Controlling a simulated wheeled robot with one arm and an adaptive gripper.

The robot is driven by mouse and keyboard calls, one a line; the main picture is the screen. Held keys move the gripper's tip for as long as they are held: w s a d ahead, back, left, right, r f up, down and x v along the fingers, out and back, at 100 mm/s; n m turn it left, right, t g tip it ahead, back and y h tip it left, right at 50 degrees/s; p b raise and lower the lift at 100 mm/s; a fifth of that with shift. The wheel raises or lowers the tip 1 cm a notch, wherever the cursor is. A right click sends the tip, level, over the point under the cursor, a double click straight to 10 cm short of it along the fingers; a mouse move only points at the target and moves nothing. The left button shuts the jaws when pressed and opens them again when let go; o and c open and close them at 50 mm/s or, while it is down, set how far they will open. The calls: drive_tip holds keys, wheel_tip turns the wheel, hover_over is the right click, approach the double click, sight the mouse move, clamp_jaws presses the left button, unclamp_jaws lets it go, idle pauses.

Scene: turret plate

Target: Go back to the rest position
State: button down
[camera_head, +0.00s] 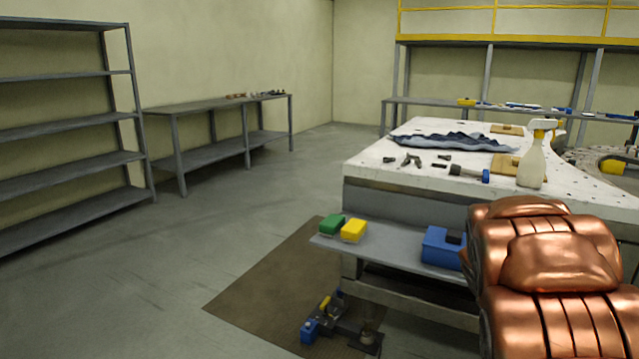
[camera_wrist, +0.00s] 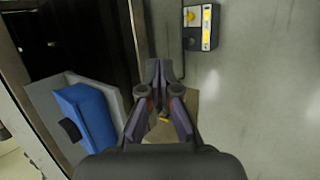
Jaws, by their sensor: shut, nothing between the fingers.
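My gripper (camera_wrist: 160,72) shows in the wrist view, with its dark fingers shut and nothing held between them. The fingers appear clear of the surroundings. My gripper does not show in the head view. No marker for a rest position is visible.
A blue box (camera_wrist: 86,116) lies left of the fingers; the head view shows a blue box (camera_head: 441,247) on the table's lower shelf (camera_head: 389,257). A switch box (camera_wrist: 200,27) is at upper right. A white perforated table (camera_head: 385,172) stands right. Floor (camera_head: 215,220) at left is clear.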

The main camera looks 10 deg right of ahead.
drive_tip(key=s+a+r+m+g+y+p, duration=0.1)
drive_tip(key=s+a+r+m+y+p, duration=0.1)
drive_tip(key=s+a+r+p, duration=0.3)
drive_tip(key=s+a+r+m+g+y+p, duration=0.2)
drive_tip(key=s+a+r+m+p, duration=0.2)
drive_tip(key=s+a, duration=1)
drive_tip(key=s+a+r+m+g+y+p, duration=0.2)
drive_tip(key=s+a+r+p, duration=0.5)
drive_tip(key=a, duration=0.7)
wheel_tip(320, 180, up, 4)
drive_tip(key=s+m, duration=0.1)
drive_tip(key=s, duration=0.1)
drive_tip(key=shift+s+y+p, duration=0.4)
drive_tip(key=shift+d, duration=0.1)
